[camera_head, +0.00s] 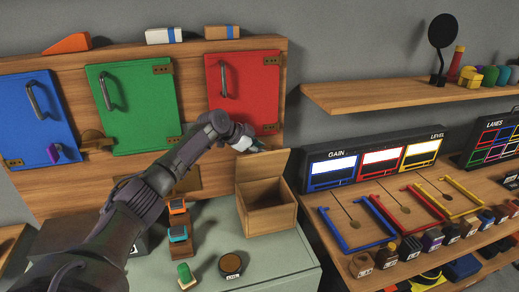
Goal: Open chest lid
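The small wooden chest (268,217) stands on the grey-green cabinet top in the middle of the view. Its lid (262,166) is raised at the back and leans up, so the dark inside of the box shows. My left arm comes in from the lower left, and my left gripper (258,146) is at the upper edge of the lid, close to it. The fingers are small and partly hidden there, so I cannot tell whether they touch the lid or are open or shut. My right gripper is not in view.
A wooden panel with blue, green and red doors (243,93) stands behind the chest. Toy vehicles (179,233), a green stamp-like piece (186,275) and a round dark disc (231,264) lie left and in front. A bench with coloured frames (403,208) is at right.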

